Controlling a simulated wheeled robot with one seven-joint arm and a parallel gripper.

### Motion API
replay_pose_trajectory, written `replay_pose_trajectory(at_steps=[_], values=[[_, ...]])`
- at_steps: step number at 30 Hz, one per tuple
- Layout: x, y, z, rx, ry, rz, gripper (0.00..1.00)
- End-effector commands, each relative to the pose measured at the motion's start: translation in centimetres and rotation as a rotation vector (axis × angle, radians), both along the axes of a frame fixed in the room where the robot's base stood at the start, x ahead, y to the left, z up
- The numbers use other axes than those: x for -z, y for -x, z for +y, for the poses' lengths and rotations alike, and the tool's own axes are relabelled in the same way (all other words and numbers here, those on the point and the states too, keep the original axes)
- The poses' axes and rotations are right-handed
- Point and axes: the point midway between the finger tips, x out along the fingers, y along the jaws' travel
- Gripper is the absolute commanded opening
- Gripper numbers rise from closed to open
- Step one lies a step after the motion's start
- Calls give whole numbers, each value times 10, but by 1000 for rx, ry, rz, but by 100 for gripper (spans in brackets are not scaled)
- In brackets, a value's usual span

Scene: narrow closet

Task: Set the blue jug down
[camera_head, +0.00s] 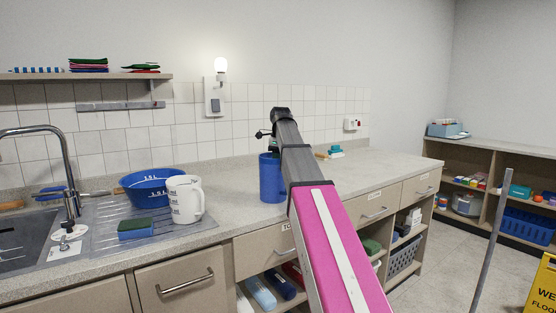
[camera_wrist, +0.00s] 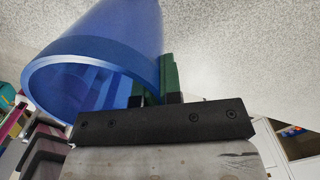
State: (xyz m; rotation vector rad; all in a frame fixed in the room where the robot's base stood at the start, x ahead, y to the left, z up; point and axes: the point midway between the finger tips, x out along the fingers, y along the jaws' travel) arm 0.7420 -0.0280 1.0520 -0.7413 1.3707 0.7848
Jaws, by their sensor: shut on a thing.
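The blue jug (camera_head: 270,180) is upright over the worktop, just left of my arm in the head view. Its base is at or close above the surface; I cannot tell whether it touches. In the wrist view the blue jug (camera_wrist: 98,62) fills the upper left, its open rim towards the camera. My gripper (camera_wrist: 168,78) has green fingers shut on the jug's wall at its right side. In the head view my arm and wrist hide part of the jug's right side and the fingertips.
A white measuring jug (camera_head: 185,200), a blue bowl (camera_head: 152,188) and a green-topped sponge (camera_head: 135,229) are on the drainer at the left. A small teal-and-white item (camera_head: 335,152) lies farther back. The worktop (camera_head: 225,205) between the white jug and blue jug is clear.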

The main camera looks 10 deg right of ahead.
Motion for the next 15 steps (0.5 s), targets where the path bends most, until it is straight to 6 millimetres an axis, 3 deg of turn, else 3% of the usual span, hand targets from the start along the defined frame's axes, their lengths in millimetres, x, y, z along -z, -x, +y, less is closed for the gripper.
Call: replay_pose_trajectory(at_steps=[3, 6, 15], values=[[2, 0, 0, 0, 0, 0, 0], [2, 0, 0, 0, 0, 0, 35], [1, 0, 0, 0, 1, -1, 36]])
